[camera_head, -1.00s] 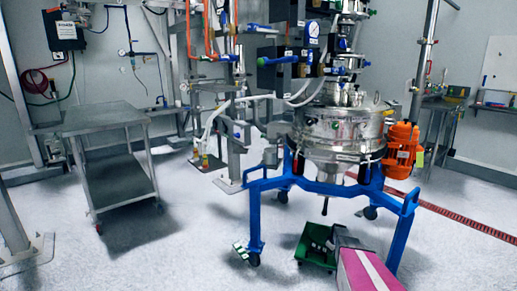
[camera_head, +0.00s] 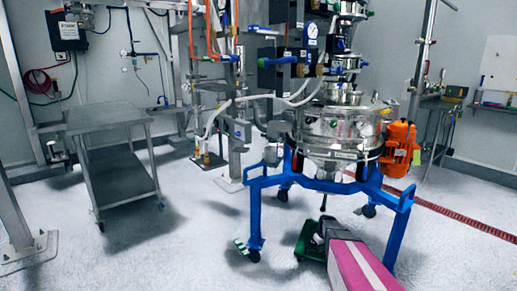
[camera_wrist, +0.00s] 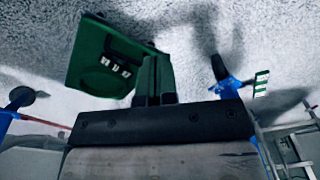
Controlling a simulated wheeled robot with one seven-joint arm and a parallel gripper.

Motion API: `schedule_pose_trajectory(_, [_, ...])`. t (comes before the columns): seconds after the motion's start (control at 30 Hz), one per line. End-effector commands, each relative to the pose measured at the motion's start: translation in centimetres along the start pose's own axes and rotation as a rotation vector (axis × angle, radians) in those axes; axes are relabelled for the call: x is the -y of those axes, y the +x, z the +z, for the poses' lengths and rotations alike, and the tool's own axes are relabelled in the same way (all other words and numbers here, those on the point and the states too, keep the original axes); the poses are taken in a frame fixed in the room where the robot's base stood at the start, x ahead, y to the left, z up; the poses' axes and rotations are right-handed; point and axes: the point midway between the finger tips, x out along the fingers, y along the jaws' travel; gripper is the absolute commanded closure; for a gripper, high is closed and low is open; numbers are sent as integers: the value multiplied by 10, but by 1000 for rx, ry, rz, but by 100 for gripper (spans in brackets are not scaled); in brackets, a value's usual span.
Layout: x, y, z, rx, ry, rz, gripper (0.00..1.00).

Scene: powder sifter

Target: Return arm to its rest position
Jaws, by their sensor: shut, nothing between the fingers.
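My gripper (camera_head: 322,228) is in the lower middle of the head view, at the end of my pink and grey arm, in front of the sifter's blue stand. In the wrist view its two fingers (camera_wrist: 155,78) are together, with nothing between them. A green object (camera_head: 308,241) with a squarish face lies low beside and partly behind the gripper. In the wrist view the green object (camera_wrist: 92,62) is just left of the fingers, apparently not held. I cannot tell whether they touch.
The steel sifter (camera_head: 338,130) stands on a blue frame (camera_head: 255,215) just beyond my arm, with an orange motor (camera_head: 400,150) at its right. A steel cart (camera_head: 105,120) stands at the left. The floor (camera_head: 175,260) at front left is clear.

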Motion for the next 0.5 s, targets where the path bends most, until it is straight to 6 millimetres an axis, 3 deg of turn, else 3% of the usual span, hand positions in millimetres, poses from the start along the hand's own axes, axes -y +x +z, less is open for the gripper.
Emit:
schedule_pose_trajectory(0.03, [30,-27,15,6,27,2,100])
schedule_pose_trajectory(0.3, [152,-135,78,50,242,21,100])
schedule_pose_trajectory(0.5, [215,-190,124,74,380,43,100])
